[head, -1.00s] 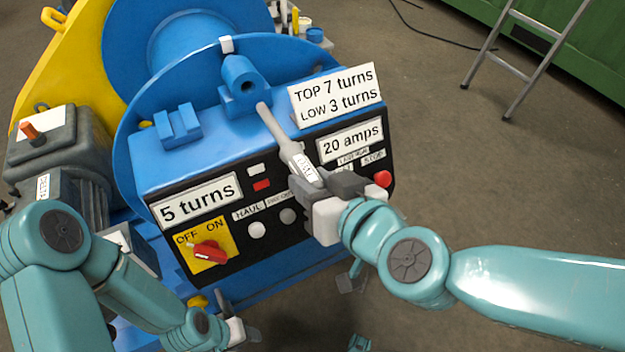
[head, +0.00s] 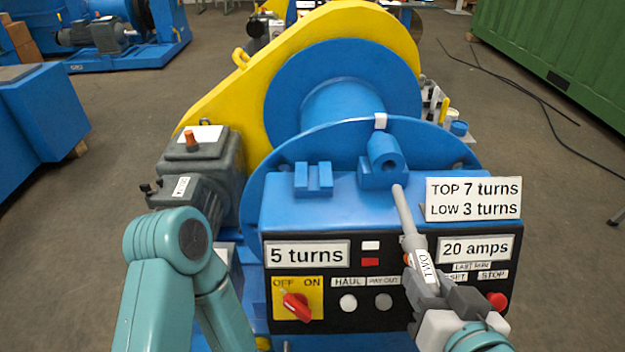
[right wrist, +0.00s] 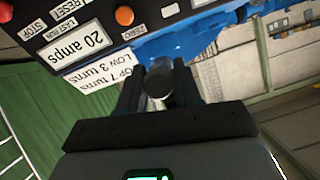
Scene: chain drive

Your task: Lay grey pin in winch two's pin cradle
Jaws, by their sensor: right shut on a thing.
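The grey pin (head: 405,215), with a white tag reading TWO (head: 424,263), is held by my right gripper (head: 430,288), which is shut on its near end. The pin slants up and away over the control panel. Its free tip is just in front of and below the bored blue boss (head: 380,150), apart from it in the picture. A blue notched block (head: 314,180), which looks like the pin cradle, stands empty to the left on the same blue housing. In the right wrist view the pin (right wrist: 158,80) sits between the fingers. My left gripper is out of view below.
The control panel (head: 330,325) has a red OFF/ON switch (head: 296,305), buttons and signs. The 7 turns/3 turns sign (head: 473,198) stands right of the pin. A grey motor (head: 195,180) is on the left. The space above the housing is clear.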

